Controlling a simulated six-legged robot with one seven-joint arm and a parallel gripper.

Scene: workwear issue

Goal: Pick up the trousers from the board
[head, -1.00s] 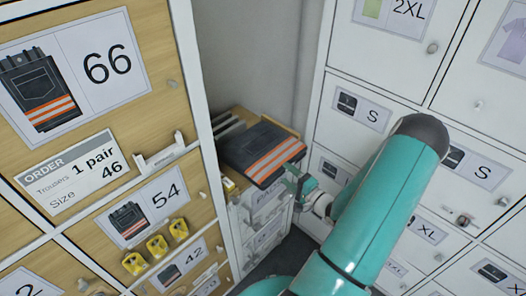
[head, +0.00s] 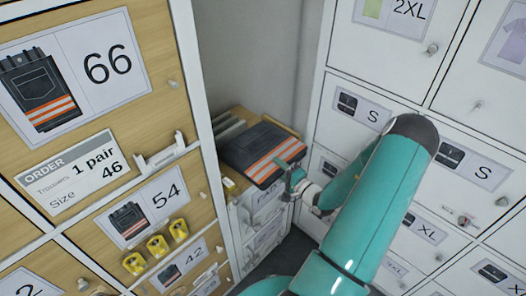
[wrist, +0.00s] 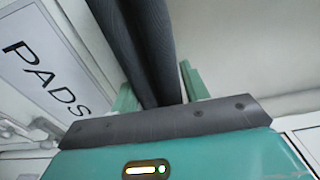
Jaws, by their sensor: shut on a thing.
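The trousers (head: 258,146) are a dark folded pair with orange and grey stripes. They lie on a wooden board (head: 293,131) on top of a low white drawer unit in the corner. My gripper (head: 286,168) is at their near right edge, by the striped end. In the wrist view, the gripper's two green fingers (wrist: 157,85) stand on either side of the dark folded cloth (wrist: 143,50) and are shut on it. The trousers look flat, still resting on the board. The fingertips are partly hidden in the head view.
A wooden locker wall stands left, with an order card (head: 66,172) reading trousers, 1 pair, size 46. Yellow items (head: 157,246) sit on its front. White lockers (head: 385,75) with knobs stand close on the right. A drawer label reading PADS (wrist: 45,80) shows in the wrist view.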

